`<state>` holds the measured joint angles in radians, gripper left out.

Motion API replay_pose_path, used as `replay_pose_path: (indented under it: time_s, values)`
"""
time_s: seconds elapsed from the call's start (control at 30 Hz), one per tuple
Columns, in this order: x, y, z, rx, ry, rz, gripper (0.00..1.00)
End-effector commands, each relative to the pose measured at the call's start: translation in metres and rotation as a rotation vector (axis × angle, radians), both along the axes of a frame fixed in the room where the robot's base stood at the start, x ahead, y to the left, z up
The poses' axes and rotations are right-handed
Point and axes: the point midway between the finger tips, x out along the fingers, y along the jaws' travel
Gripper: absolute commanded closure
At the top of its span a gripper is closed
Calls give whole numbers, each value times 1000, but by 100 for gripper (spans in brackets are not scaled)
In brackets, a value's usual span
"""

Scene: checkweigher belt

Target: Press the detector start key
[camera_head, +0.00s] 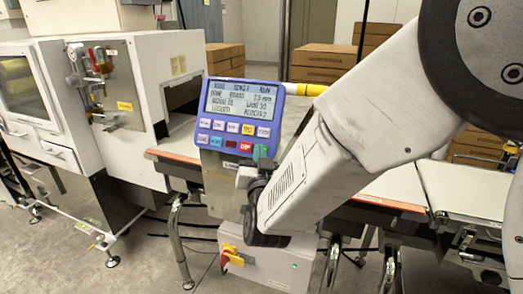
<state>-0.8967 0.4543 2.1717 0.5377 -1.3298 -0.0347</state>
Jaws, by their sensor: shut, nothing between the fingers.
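A blue-framed control panel (240,118) stands above the belt in the middle of the view, with a lit grey display on its upper part. Below the display are rows of keys, pale, yellow and pink, with red ones in the lower row. A green key (260,152) is at the lower right of the panel; its label is too small to read. My gripper (264,165) is shut and empty, its dark end just below the green key. My wrist hides much of it, and I cannot tell whether it touches the panel.
A white detector housing (135,100) with a tunnel opening stands left. The conveyor belt (400,186) runs to the right behind my arm. A grey box with a red-and-yellow switch (232,255) hangs below. Cardboard boxes (325,62) stand behind.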

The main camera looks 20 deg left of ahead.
Motion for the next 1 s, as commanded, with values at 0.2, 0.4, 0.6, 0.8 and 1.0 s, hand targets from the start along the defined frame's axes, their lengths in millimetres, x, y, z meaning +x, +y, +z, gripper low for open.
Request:
replay_pose_path:
  time_s: [0.2,0.4,0.6,0.8,1.0]
  values:
    - [0,0,0,0,1,-1,100]
    - [-7,0,3,0,1,-1,100]
    - [-15,1,7,0,1,0,100]
    - [-15,1,7,0,1,0,100]
    - [-18,1,9,0,0,0,100]
